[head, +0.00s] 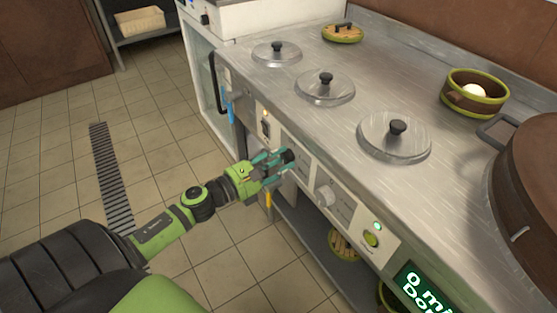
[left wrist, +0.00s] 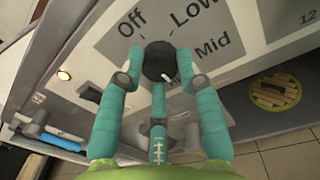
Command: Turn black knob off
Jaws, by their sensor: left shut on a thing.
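The black knob (head: 289,156) sits on the front panel of the steel counter. In the left wrist view the knob (left wrist: 158,58) is round, with the printed words Off at its upper left, Low at its upper right and Mid to its right. A small white mark shows near the knob's lower edge. My left gripper (head: 274,165) is at the panel, its teal fingers closed around the knob; in the left wrist view the fingers (left wrist: 160,80) sit on both sides and below it. My right gripper is not in view.
Several lidded pots (head: 395,135) are set in the counter top (head: 300,108). A brown bowl (head: 474,93) stands at the right. Tiled floor (head: 165,95) is open at left.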

